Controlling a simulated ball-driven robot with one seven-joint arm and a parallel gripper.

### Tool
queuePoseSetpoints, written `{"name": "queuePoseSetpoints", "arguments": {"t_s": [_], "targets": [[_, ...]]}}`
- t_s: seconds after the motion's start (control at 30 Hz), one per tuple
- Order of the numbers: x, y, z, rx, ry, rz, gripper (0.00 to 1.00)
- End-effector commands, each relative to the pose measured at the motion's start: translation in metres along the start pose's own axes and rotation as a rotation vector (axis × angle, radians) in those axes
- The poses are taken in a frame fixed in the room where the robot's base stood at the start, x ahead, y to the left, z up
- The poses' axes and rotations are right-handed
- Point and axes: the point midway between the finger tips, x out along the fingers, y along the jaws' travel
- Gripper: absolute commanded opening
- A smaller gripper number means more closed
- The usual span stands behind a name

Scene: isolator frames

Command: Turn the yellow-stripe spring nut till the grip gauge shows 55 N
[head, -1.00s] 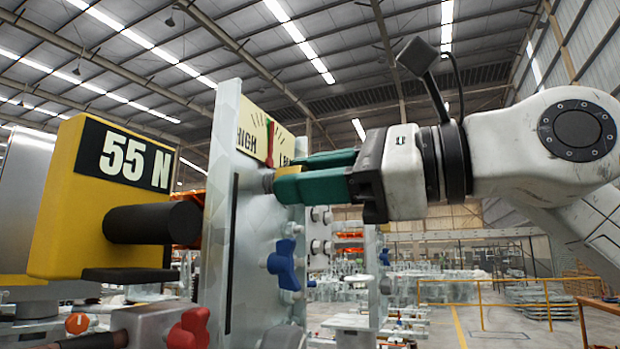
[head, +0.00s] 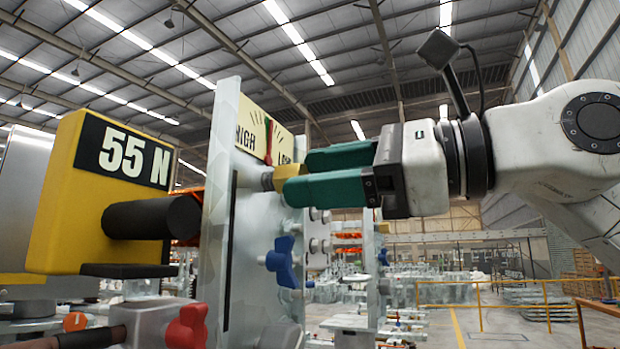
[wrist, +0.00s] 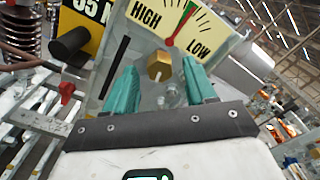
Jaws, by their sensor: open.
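The grip gauge (head: 124,153) is a yellow box whose black display reads 55 N in the head view. The brass-yellow spring nut (wrist: 159,66) sits on a stud on the upright panel, below the dial; I cannot make out a stripe on it. My gripper (head: 297,175) faces the panel from the right with its two teal fingers open. In the wrist view the nut shows between the fingertips with a gap on each side. In the head view the near finger hides part of the nut.
A HIGH–LOW dial (wrist: 185,22) with a red needle is above the nut. The pale upright panel (head: 228,215) stands close to the fingers. A blue knob (head: 282,262) is below them, a red knob (head: 187,327) lower left. A black cylinder (head: 153,217) projects from the gauge.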

Motion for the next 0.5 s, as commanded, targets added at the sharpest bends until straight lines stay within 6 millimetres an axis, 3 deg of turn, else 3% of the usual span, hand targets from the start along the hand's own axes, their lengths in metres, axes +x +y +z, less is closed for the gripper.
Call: {"name": "queuePoseSetpoints", "arguments": {"t_s": [0.3,0.5], "targets": [[-0.062,0.001,-0.003,-0.001,0.001,-0.004,0.55],[-0.085,0.001,-0.001,0.0,0.0,-0.002,0.55]]}}
